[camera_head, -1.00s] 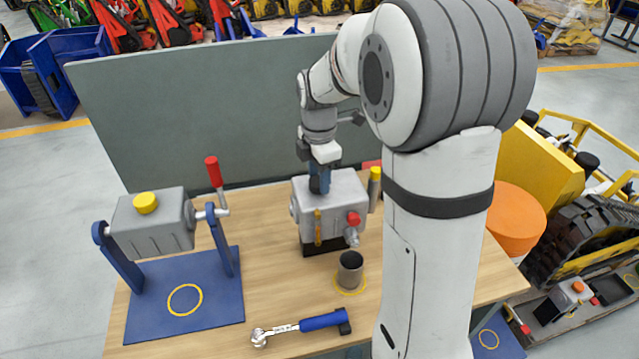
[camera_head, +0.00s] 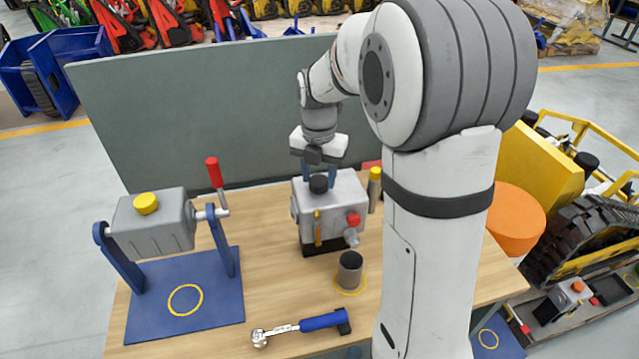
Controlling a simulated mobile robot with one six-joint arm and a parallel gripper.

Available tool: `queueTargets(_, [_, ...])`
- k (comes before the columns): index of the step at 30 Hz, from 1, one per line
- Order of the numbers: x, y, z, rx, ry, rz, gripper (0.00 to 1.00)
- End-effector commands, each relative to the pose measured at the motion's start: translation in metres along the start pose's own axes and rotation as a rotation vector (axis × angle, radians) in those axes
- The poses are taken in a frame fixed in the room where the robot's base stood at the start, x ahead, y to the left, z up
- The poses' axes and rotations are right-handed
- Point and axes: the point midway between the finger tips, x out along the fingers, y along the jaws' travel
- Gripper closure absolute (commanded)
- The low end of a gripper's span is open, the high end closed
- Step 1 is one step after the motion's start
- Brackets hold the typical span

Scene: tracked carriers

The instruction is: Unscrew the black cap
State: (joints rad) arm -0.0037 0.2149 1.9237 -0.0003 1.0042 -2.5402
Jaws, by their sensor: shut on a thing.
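The black cap (camera_head: 319,184) sits on top of the grey metal housing (camera_head: 340,203), which stands on a dark base on the wooden bench. My gripper (camera_head: 319,178) points down from above, with one blue finger on each side of the cap. It is shut on the cap. The far side of the cap and the exact finger contact are hard to see.
A red plug and a small spout are on the housing's front. A dark cup (camera_head: 350,271) stands in front of it. A blue-handled wrench (camera_head: 304,326) lies near the front edge. A second grey housing (camera_head: 155,232) with a yellow cap hangs in a blue stand at left. A grey panel (camera_head: 220,110) rises behind.

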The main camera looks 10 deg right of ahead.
Motion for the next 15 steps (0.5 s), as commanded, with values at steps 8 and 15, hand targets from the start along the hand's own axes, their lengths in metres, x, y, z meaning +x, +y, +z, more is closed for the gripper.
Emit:
queueTargets(8, [-0.0017, 0.0002, 0.0002, 0.003, -0.001, 0.001, 0.76])
queueTargets(15, [-0.0099, 0.0002, 0.0002, 0.004, -0.001, 0.001, 0.76])
